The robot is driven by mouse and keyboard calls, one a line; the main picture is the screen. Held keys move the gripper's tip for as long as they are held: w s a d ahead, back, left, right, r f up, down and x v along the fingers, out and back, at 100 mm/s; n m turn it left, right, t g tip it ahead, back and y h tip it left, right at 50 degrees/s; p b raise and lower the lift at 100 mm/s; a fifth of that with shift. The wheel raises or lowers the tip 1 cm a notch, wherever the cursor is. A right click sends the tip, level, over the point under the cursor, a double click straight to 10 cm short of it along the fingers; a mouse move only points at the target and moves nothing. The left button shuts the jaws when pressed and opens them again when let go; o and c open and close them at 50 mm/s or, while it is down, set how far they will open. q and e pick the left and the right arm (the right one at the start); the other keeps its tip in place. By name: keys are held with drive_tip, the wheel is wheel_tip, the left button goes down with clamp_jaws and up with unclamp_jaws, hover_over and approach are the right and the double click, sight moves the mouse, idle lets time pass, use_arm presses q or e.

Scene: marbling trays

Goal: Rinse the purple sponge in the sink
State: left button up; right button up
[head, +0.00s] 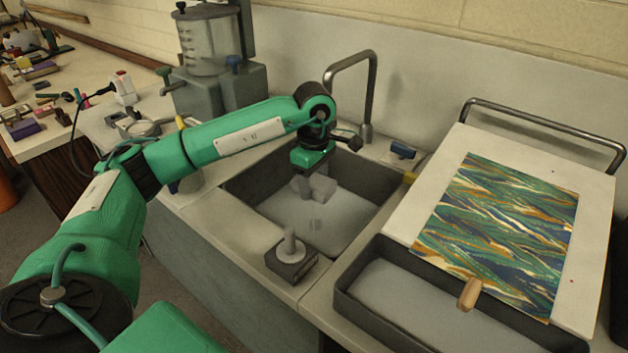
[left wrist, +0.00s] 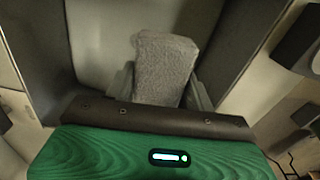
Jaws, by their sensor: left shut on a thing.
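My left gripper (head: 312,188) reaches down into the dark-walled sink (head: 248,183) below the faucet (head: 367,95). It is shut on a pale grey block (head: 324,188) with a rough, sponge-like face; no clear purple shows on it. In the left wrist view the block (left wrist: 163,60) sits between the two fingers of the left gripper (left wrist: 160,88), over the sink's pale interior. I cannot tell whether the block touches water or the sink floor. My right gripper is not in view.
A grey block with a knob (head: 291,257) stands on the sink's front ledge. To the right are a shallow tray (head: 345,290) and a white board (head: 468,140) with a marbled sheet (head: 500,225). A cluttered bench (head: 95,60) is at the left.

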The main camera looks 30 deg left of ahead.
use_arm(q)
drive_tip(key=shift+r+p, duration=1.45)
drive_tip(key=shift+r, duration=1.15)
drive_tip(key=shift+f, duration=0.15)
